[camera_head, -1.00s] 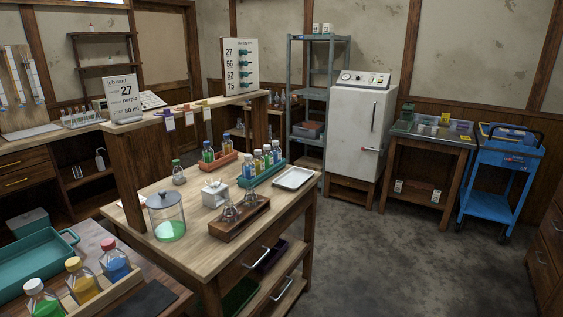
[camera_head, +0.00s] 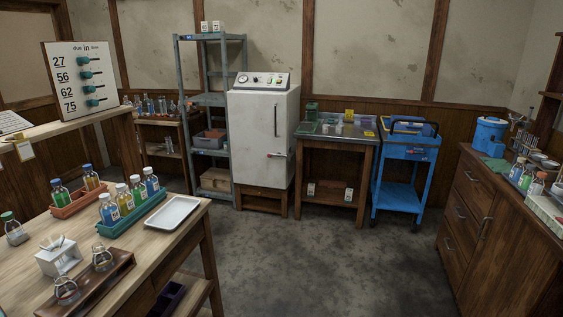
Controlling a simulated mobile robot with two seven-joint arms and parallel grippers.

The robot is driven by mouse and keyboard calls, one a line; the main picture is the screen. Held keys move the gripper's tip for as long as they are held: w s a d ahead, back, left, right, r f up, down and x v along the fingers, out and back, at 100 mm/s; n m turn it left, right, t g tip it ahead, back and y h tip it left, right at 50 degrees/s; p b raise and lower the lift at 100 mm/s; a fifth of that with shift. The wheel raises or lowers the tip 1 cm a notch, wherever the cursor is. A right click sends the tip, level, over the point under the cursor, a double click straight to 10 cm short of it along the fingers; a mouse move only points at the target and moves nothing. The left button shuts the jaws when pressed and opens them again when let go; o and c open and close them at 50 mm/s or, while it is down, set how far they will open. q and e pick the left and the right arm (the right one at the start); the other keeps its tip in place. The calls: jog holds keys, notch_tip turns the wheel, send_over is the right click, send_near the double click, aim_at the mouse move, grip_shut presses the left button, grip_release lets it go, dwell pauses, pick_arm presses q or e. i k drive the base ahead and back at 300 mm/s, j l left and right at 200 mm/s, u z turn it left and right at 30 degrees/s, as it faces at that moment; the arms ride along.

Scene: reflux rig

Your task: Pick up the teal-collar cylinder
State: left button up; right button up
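I cannot make out a cylinder with a teal collar in this view. Slim upright glassware (camera_head: 522,141) stands on the right counter, too small to tell its collars. Clear glassware on the back-left bench (camera_head: 166,121) is also too small to tell. Neither of my grippers is in view.
The wooden island (camera_head: 150,232) at left bears an orange bottle rack (camera_head: 76,204), a teal bottle rack (camera_head: 128,223) and a white tray (camera_head: 173,213). A white cabinet (camera_head: 262,140), side table (camera_head: 338,145) and blue cart (camera_head: 400,191) line the back. The middle floor (camera_head: 330,255) is clear.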

aim_at(150, 102)
jog(key=i+z, duration=0.35)
jog(key=i, duration=0.9)
jog(key=i+l, duration=0.1)
jog(key=i, duration=1.2)
jog(key=i+l+u, duration=0.15)
jog(key=i+u, duration=0.2)
jog(key=i, duration=0.95)
jog(key=i+u, duration=0.85)
jog(key=u, duration=0.2)
jog(key=i+j+u, duration=0.1)
jog(key=i+u, duration=0.15)
jog(key=u, duration=0.15)
jog(key=i+u, duration=0.2)
jog(key=u, duration=0.2)
jog(key=i+u, duration=0.75)
jog(key=i, duration=0.7)
jog(key=i+z, duration=0.4)
jog(key=i, duration=0.15)
jog(key=i+j+z, duration=0.2)
jog(key=i+z, duration=0.15)
jog(key=i, duration=0.15)
jog(key=i+z, duration=0.35)
jog(key=i+j+z, duration=0.1)
jog(key=z, duration=0.25)
jog(key=i+j+z, duration=0.15)
jog(key=z, duration=0.2)
jog(key=i, duration=0.1)
